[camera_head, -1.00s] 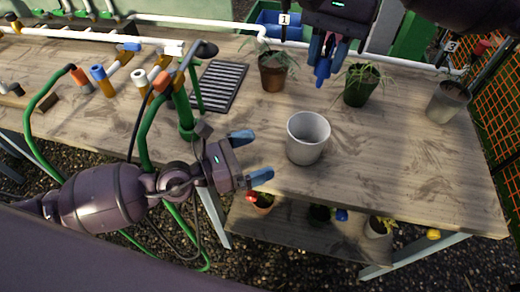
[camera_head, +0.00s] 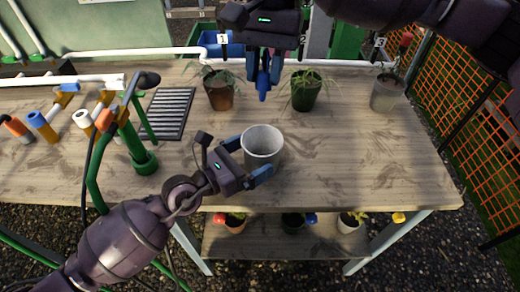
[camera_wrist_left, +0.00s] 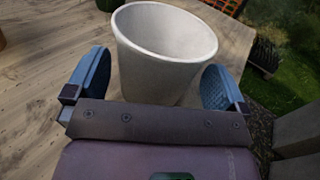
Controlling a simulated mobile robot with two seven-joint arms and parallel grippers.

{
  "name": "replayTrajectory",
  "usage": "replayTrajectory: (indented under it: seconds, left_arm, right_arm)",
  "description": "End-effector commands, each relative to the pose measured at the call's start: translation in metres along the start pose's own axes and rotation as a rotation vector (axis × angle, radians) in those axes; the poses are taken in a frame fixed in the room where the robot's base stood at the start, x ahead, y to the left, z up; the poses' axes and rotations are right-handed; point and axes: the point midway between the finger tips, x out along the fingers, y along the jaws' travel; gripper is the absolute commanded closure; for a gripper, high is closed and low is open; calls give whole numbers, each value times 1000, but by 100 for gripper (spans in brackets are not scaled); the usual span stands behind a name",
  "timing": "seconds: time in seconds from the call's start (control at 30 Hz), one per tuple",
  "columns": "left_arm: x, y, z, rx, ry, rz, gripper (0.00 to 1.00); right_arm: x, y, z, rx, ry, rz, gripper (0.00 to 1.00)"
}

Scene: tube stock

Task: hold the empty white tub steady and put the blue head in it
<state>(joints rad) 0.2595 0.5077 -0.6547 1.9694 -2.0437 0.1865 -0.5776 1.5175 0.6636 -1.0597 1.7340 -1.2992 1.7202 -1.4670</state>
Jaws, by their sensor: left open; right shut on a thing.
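The empty white tub (camera_head: 262,146) stands upright on the wooden table. My left gripper (camera_head: 248,158) is open, with one blue finger on each side of the tub. In the left wrist view the tub (camera_wrist_left: 165,50) sits between the two open fingers (camera_wrist_left: 155,85), with gaps still showing beside it. My right gripper (camera_head: 263,76) is shut on the blue head (camera_head: 263,88), which hangs above the table behind the tub. The fingers hide part of the head.
Potted plants stand behind the tub: a brown pot (camera_head: 219,97), a dark green pot (camera_head: 305,95) and a grey pot (camera_head: 386,95). A black slatted tray (camera_head: 168,113) and a green stand (camera_head: 143,160) are on the left. The table right of the tub is clear.

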Motion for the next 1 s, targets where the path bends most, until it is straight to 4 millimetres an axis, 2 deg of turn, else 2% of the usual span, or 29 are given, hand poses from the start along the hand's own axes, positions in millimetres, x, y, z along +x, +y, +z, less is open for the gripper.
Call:
replayTrajectory:
  seconds: [0.1,0.23,0.6,0.63,0.87,1.0]
  left_arm:
    - [15,0,0,0,-1,0,0]
    - [24,0,0,-1,0,0,0]
    - [28,0,0,0,1,0,0]
    - [28,0,0,0,1,0,2]
    - [28,0,0,0,1,0,37]
    - [28,0,0,0,0,0,38]
  right_arm:
    - [0,0,0,0,0,0,94]
    - [0,0,0,0,0,0,94]
    - [0,0,0,0,0,0,94]
    - [0,0,0,0,0,0,94]
    - [0,0,0,0,0,0,94]
    - [2,0,0,0,0,0,94]
